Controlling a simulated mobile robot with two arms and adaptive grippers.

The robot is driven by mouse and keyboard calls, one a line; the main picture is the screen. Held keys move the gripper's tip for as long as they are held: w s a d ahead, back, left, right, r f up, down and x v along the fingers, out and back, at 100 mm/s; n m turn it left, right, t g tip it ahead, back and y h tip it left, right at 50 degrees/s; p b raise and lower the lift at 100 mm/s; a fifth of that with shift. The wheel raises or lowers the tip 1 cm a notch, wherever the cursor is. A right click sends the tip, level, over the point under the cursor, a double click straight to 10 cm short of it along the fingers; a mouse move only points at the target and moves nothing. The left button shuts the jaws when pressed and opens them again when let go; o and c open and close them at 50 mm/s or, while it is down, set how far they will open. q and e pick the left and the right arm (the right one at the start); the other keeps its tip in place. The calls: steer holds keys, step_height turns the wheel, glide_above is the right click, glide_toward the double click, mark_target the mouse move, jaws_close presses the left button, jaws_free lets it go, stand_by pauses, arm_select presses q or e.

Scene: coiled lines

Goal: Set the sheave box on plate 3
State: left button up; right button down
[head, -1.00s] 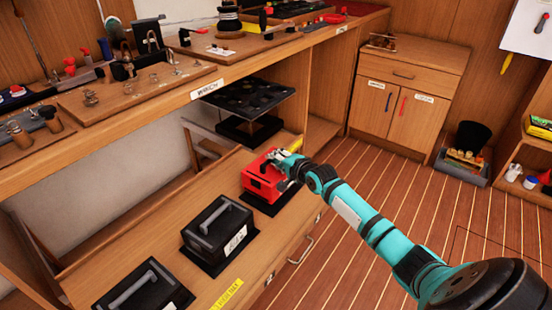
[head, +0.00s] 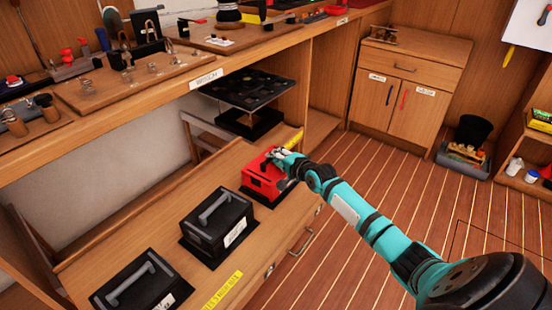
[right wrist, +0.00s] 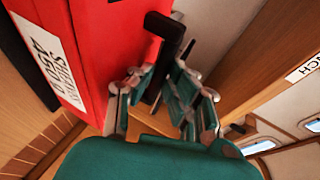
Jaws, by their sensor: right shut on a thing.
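The sheave box (head: 266,176) is a red box with a black handle, over a black plate (head: 262,201) towards the far end of the low wooden shelf. I cannot tell whether its base touches the plate. My right gripper (head: 281,156) is shut on its handle from above and the right. In the right wrist view, the red side (right wrist: 100,45) of the box has a white label, and the fingers (right wrist: 162,88) close around the black handle (right wrist: 172,42). Plate numbers are not clearly readable. My left gripper is not in view.
Two black boxes with grey handles, one in the middle (head: 216,226) and one nearer (head: 137,287), stand on the same shelf. A black holed panel (head: 247,88) sits above another black base (head: 249,124) behind the red box. The workbench (head: 150,85) overhangs at left.

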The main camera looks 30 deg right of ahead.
steer(key=shift+f, duration=0.35)
